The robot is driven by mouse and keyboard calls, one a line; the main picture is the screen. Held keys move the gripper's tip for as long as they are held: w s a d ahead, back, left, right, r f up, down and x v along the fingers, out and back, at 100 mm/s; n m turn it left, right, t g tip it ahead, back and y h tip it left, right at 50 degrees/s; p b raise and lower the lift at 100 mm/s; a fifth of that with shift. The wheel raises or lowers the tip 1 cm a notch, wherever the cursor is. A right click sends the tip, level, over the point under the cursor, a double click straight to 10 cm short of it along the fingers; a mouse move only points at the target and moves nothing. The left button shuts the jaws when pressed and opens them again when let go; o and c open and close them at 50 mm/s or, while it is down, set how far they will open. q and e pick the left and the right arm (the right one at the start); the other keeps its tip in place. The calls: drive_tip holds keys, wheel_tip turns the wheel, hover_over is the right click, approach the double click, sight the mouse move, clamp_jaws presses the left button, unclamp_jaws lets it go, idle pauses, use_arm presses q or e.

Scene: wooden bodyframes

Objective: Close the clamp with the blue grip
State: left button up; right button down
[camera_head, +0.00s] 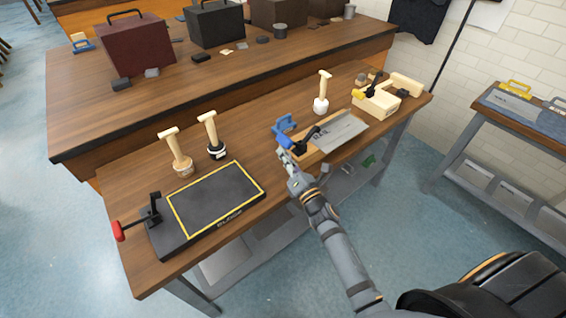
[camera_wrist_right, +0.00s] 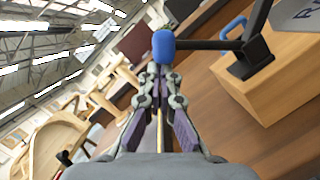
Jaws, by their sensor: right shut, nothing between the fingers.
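The clamp (camera_head: 305,139) is black and sits at the left end of a wooden block that bears a grey metal plate (camera_head: 338,136). Its blue grip (camera_head: 285,141) sticks out to the left on a black lever. In the right wrist view the blue grip (camera_wrist_right: 163,46) is just beyond my fingertips, with the lever (camera_wrist_right: 207,44) running right to the clamp. My right gripper (camera_head: 283,153) is shut and empty, close to the blue grip; it also shows in the wrist view (camera_wrist_right: 160,72). I cannot tell whether they touch. My left gripper is out of view.
A blue holder (camera_head: 284,124) stands just behind the grip. A black board with a yellow outline (camera_head: 188,230) and a red-grip clamp (camera_head: 119,231) lies at the left. Wooden-handled stamps (camera_head: 180,155) stand behind it. A yellow-grip clamp (camera_head: 358,94) is at the right.

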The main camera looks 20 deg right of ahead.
sight(292, 141)
drive_tip(key=d+r+m+p, duration=0.1)
drive_tip(key=m+p, duration=0.1)
drive_tip(key=r+m+p, duration=0.1)
drive_tip(key=r+p, duration=0.1)
drive_tip(key=w+d+r+m+h+p, duration=0.1)
drive_tip(key=m+p, duration=0.1)
drive_tip(key=shift+d+r+m+g, duration=0.25)
drive_tip(key=shift+d+m+g, duration=0.05)
drive_tip(key=shift+d+g, duration=0.1)
drive_tip(key=shift+w+d+r+m+p, duration=0.2)
drive_tip(key=shift+d+m+p, duration=0.1)
drive_tip(key=shift+m+p, duration=0.35)
drive_tip(key=shift+w+d+r+m+p, duration=0.15)
drive_tip(key=shift+d+m+p, duration=0.25)
drive_tip(key=shift+p, duration=0.4)
drive_tip(key=shift+s+g, duration=0.1)
drive_tip(key=shift+g, duration=0.2)
drive_tip(key=shift+f, duration=0.1)
